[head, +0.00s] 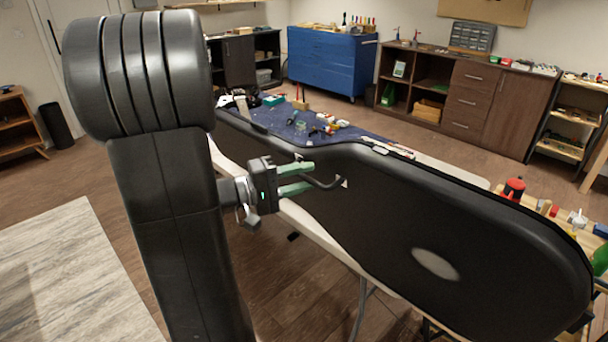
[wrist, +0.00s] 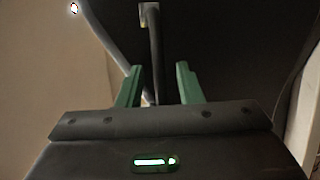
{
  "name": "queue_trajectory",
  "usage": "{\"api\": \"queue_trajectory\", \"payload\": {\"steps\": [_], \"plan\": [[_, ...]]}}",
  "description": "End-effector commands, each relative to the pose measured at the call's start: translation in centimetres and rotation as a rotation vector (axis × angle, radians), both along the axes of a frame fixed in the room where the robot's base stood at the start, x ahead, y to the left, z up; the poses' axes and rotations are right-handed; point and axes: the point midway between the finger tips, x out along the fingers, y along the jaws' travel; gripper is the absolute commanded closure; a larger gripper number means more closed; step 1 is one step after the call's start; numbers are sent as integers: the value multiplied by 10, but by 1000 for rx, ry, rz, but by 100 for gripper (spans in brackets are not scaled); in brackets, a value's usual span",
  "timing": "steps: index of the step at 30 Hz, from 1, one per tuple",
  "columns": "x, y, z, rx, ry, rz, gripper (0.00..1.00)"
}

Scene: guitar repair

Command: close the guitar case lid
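The guitar case lid (head: 400,215) is a large black guitar-shaped panel with a pale oval patch, standing steeply on edge across the work table. The lower case is not clearly seen behind it. A dark bent handle (head: 325,183) sticks out from its near face, and it also shows in the wrist view (wrist: 155,50). My gripper (head: 312,177) is at this handle, in front of the panel. Its two green fingers are spread, and in the wrist view the bar runs between them (wrist: 159,80) with gaps visible. I see no clamping on it.
The white work table (head: 325,238) has a blue mat (head: 268,118) with small tools behind the lid. A side bench with a red container (head: 514,188) is close to the lid's right end. Open wooden floor (head: 240,265) lies in front.

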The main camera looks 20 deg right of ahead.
Motion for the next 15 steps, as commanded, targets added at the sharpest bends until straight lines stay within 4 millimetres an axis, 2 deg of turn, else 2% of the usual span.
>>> {"api": "queue_trajectory", "payload": {"steps": [5, 13, 14, 15], "plan": [[0, -7, 0, 1, 1, -1, 67], [0, -8, 0, 1, 1, 0, 67], [0, -8, 0, 1, 1, 0, 69], [0, -8, 0, 1, 1, 0, 77]]}}
